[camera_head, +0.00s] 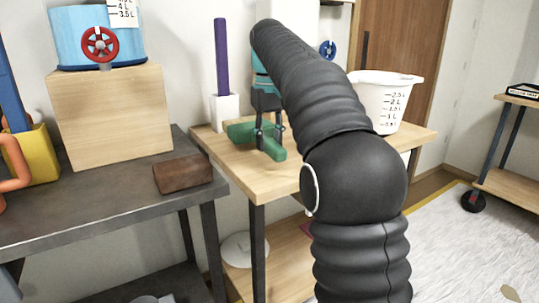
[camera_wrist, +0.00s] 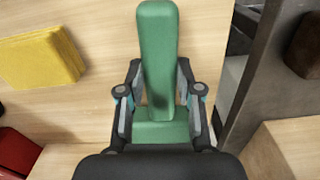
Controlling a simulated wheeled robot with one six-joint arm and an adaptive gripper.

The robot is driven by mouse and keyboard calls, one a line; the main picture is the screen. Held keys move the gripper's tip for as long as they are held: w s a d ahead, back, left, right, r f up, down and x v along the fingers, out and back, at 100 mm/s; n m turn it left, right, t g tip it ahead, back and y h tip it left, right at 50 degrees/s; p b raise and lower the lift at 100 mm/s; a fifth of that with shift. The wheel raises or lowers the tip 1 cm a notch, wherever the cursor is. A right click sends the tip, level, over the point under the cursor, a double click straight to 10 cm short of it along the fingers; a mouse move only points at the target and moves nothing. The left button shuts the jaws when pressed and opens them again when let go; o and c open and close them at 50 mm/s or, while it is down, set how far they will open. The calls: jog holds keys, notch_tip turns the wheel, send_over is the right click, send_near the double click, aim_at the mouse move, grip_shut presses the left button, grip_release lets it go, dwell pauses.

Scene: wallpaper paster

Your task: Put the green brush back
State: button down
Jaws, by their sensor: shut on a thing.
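The green brush (camera_head: 273,148) is at the wooden table, low over or on its top; I cannot tell whether it touches. My gripper (camera_head: 269,136) points down and is shut on the brush. In the wrist view the brush's long green part (camera_wrist: 158,45) runs up between the two fingers of my gripper (camera_wrist: 159,95). A wider green part (camera_wrist: 160,132) lies beneath it, partly hidden by my gripper. A white holder (camera_head: 225,113) with a purple upright stick (camera_head: 221,60) stands just behind the brush.
A white measuring bucket (camera_head: 384,100) stands on the wooden table (camera_head: 262,182) to the right. A dark table (camera_head: 95,205) at left bears a brown block (camera_head: 184,175), a wooden box (camera_head: 110,115) and a yellow holder (camera_head: 38,150).

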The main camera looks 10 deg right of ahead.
aim_at(269, 154)
notch_tip(269, 154, down, 2)
jog(key=shift+b, duration=0.45)
jog(key=shift+f, duration=0.8)
jog(key=c, duration=0.8)
grip_release()
jog(key=shift+o, duration=0.2)
jog(key=shift+f, duration=0.1)
jog(key=shift+f, duration=0.2)
jog(key=r+p, duration=0.1)
jog(key=r, duration=0.3)
jog(key=r+p, duration=0.2)
jog(key=r, duration=0.2)
jog(key=r+p, duration=0.2)
jog(key=r, duration=0.3)
jog(key=shift+w+d, duration=0.15)
jog(key=shift+d, duration=0.2)
jog(key=shift+r+p, duration=0.35)
jog(key=shift+r, duration=0.15)
